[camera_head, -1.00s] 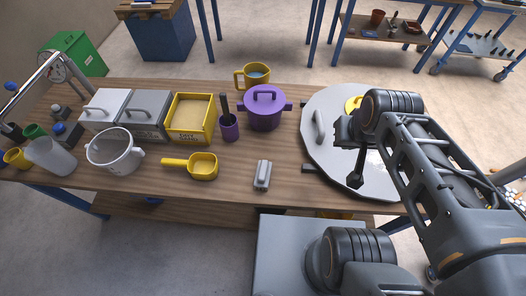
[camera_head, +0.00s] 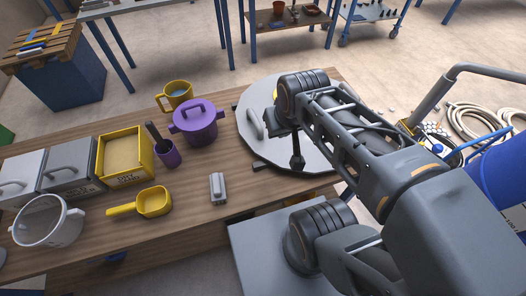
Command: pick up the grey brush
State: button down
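The grey brush (camera_head: 218,188), a small light-grey block with a raised grip, lies on the wooden table near its front edge, right of the yellow scoop. My gripper (camera_head: 297,161) hangs dark and small at the end of my arm, above or in front of the round grey plate, to the right of the brush and apart from it. Its fingers are too small and dark to tell whether they are open or shut.
The yellow scoop (camera_head: 147,203), purple pot (camera_head: 195,125), purple cup (camera_head: 167,157), yellow bin (camera_head: 124,158) and yellow mug (camera_head: 174,96) stand left of or behind the brush. The round grey plate (camera_head: 262,141) lies to its right. Wood around the brush is clear.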

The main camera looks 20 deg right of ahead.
aim_at(218, 189)
jog(key=z, duration=0.05)
jog(key=k, duration=0.5)
jog(key=z, duration=1.9)
jog(key=k, duration=1.35)
jog(key=u, duration=1.8)
jog(key=i, duration=1)
jog(key=z, duration=0.05)
